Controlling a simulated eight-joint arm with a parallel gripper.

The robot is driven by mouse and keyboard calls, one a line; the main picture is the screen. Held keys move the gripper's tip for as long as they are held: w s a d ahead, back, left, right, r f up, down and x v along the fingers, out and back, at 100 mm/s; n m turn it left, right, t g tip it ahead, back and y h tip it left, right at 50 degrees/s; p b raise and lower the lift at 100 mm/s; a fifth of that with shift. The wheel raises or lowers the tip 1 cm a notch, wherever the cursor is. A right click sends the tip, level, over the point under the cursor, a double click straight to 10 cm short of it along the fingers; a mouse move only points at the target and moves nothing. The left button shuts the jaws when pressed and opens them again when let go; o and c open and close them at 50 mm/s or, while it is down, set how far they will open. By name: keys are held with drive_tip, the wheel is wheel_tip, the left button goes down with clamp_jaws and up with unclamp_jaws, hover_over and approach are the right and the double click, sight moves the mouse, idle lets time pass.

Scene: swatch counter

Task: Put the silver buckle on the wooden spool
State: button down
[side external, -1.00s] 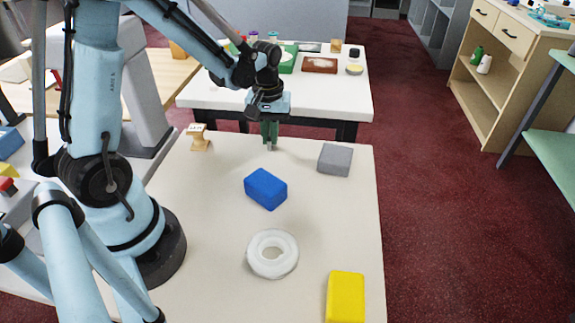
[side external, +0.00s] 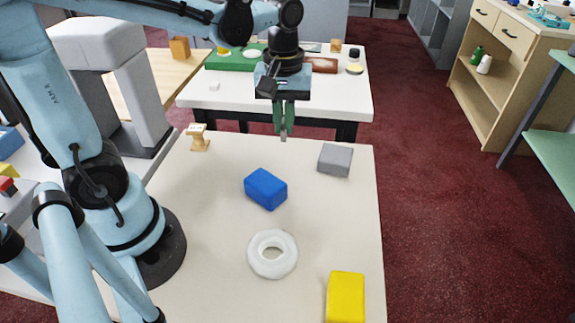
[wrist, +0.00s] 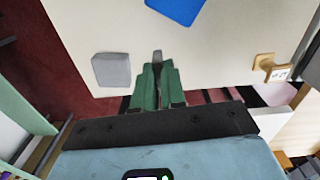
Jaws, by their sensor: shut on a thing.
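My gripper (side external: 284,130) is shut on the silver buckle (side external: 283,138), a small grey piece at the fingertips, above the far edge of the cream table. In the wrist view, the buckle (wrist: 157,56) sticks out beyond the green fingers of my gripper (wrist: 157,70); the fingers hide part of it. The wooden spool (side external: 199,140) stands upright at the table's far left, to the left of my gripper and apart from it. Its top bears a pale patch with dark marks. The spool (wrist: 266,64) is at the right in the wrist view.
A grey block (side external: 335,160) lies right of my gripper. A blue block (side external: 266,189), a white ring (side external: 272,254) and a yellow block (side external: 345,297) lie nearer the camera. A white table (side external: 330,92) with several items stands behind. Table space between spool and blue block is clear.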

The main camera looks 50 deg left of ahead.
drive_tip(key=s+a+r+n, duration=0.5)
drive_tip(key=s+a+n, duration=0.25)
drive_tip(key=a, duration=0.25)
hover_over(197, 129)
drive_tip(key=shift+n, duration=0.35)
wheel_tip(197, 129, down, 6)
drive_tip(key=shift+f, duration=2.25)
drive_tip(key=shift+f, duration=0.1)
drive_tip(key=c, duration=1.2)
unclamp_jaws()
